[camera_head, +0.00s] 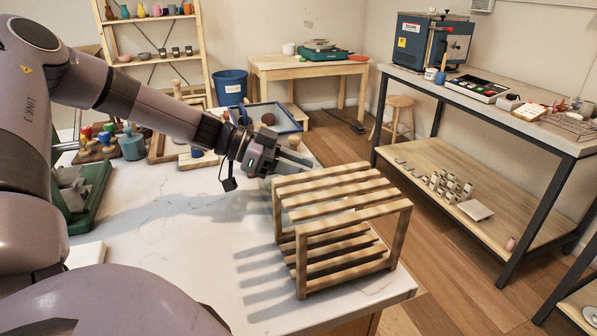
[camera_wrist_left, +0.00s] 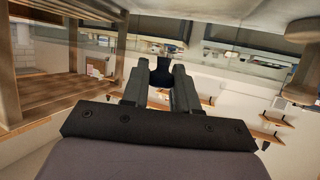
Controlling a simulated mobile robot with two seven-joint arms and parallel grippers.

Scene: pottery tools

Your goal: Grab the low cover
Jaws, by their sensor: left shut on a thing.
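My left gripper (camera_head: 290,160) is above the white table, at the far left corner of a slatted wooden rack (camera_head: 345,218). In the left wrist view its two fingers (camera_wrist_left: 161,85) are closed on a small dark knob-like piece (camera_wrist_left: 160,71). A faint see-through surface seems to lie around that piece; I cannot tell its outline or whether it is the low cover. The rack stands upright near the table's right edge and also shows in the left wrist view (camera_wrist_left: 75,95). My right gripper is out of view.
The white table (camera_head: 170,255) is clear in front of the rack. Colourful-handled tools (camera_head: 105,135) and a blue-rimmed tray (camera_head: 270,118) are at its back. A workbench (camera_head: 500,100) with a blue kiln (camera_head: 432,42) stands across the floor.

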